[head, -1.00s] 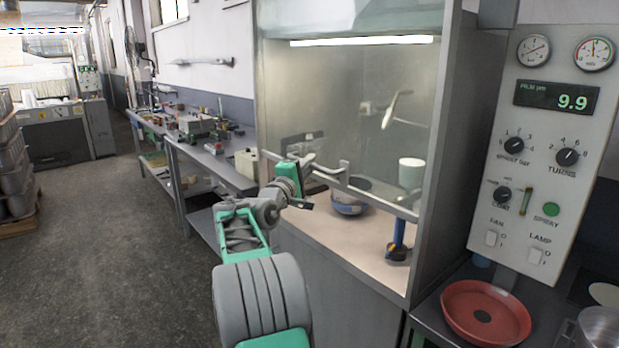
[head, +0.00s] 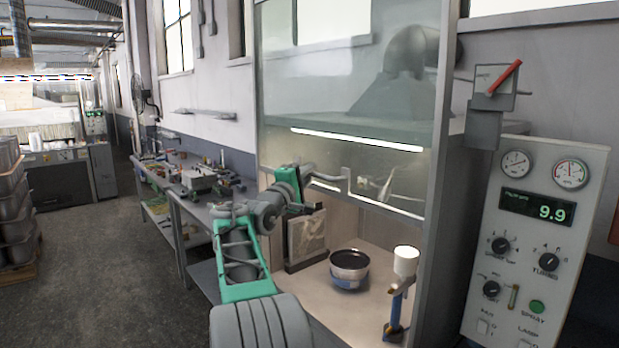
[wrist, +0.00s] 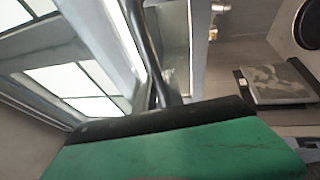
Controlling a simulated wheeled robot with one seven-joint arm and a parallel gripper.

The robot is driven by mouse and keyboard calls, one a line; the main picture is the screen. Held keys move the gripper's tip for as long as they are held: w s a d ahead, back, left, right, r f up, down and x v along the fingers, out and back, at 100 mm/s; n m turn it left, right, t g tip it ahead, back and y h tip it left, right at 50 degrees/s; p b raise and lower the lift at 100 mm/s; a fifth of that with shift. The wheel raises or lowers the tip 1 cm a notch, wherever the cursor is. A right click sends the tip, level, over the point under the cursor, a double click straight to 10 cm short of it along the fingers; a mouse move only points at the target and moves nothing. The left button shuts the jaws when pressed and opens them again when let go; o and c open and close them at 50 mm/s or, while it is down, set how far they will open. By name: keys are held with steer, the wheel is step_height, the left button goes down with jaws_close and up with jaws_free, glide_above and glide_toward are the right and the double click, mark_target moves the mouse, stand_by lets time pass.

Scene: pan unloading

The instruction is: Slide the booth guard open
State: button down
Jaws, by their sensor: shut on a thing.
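The booth guard (head: 385,190) is a clear glass panel with a metal lower rail and a bar handle (head: 332,178). It is partly raised, with an open gap between its lower edge and the booth floor (head: 325,290). My gripper (head: 304,178) is shut on the handle at its left end. In the wrist view the grey handle bar (wrist: 148,45) runs up from behind my green and black gripper body, which hides the fingertips.
In the booth are a dark-topped bowl (head: 349,270), a spray gun with a white cup (head: 400,290) and a framed panel (head: 306,238) at the left. A control panel (head: 535,240) stands at right, a workbench (head: 185,205) at left. Open floor (head: 110,270) lies left.

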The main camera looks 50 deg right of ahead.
steer(key=shift+r, duration=0.1)
steer(key=c, duration=1.5)
jaws_free()
steer(key=shift+o, duration=0.2)
steer(key=b+v, duration=0.3)
steer(key=v, duration=0.5)
steer(key=shift+d, duration=0.1)
